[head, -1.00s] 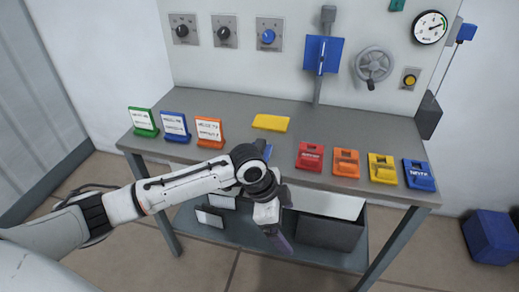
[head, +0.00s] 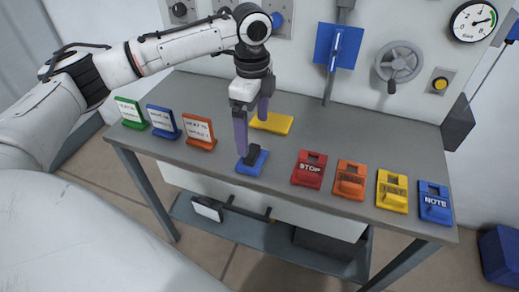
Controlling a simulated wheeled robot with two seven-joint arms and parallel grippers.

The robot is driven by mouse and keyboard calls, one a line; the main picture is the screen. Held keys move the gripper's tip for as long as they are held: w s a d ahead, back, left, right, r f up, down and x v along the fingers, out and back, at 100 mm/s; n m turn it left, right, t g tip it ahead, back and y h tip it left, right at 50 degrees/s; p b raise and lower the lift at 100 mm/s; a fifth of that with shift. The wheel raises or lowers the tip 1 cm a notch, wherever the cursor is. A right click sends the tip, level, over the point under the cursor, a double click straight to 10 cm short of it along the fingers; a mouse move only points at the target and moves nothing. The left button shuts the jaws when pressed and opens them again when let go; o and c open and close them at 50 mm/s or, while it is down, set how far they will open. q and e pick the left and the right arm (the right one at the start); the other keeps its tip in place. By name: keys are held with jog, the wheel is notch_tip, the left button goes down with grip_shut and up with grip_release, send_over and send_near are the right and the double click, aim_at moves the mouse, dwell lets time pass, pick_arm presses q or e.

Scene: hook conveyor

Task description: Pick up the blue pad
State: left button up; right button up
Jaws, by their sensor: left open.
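The blue pad (head: 246,168) lies flat near the front edge of the table, with an upright black grip on top. My left gripper (head: 252,137) is open and points down over the table, just above and behind the pad. One purple finger comes down close to the black grip; the other is farther back, in front of the yellow pad. I cannot tell whether the near finger touches the grip. Nothing is held between the fingers. My right gripper is not in view.
A yellow pad (head: 271,123) lies just behind. Green (head: 130,113), blue (head: 162,122) and orange (head: 198,132) card stands are on the left. Red (head: 309,169), orange (head: 349,180), yellow (head: 392,191) and blue (head: 435,203) labelled blocks line the right front. The table (head: 330,130) is clear behind them.

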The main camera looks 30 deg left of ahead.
aim_at(251, 151)
pick_arm(q)
jog(key=f, duration=0.3)
jog(key=shift+s, duration=0.4)
notch_tip(251, 151, down, 4)
jog(key=shift+s+f, duration=0.15)
jog(key=shift+f, duration=0.55)
jog(key=c, duration=1.2)
jog(key=shift+o, duration=0.2)
notch_tip(251, 151, up, 10)
jog(key=shift+r, duration=0.1)
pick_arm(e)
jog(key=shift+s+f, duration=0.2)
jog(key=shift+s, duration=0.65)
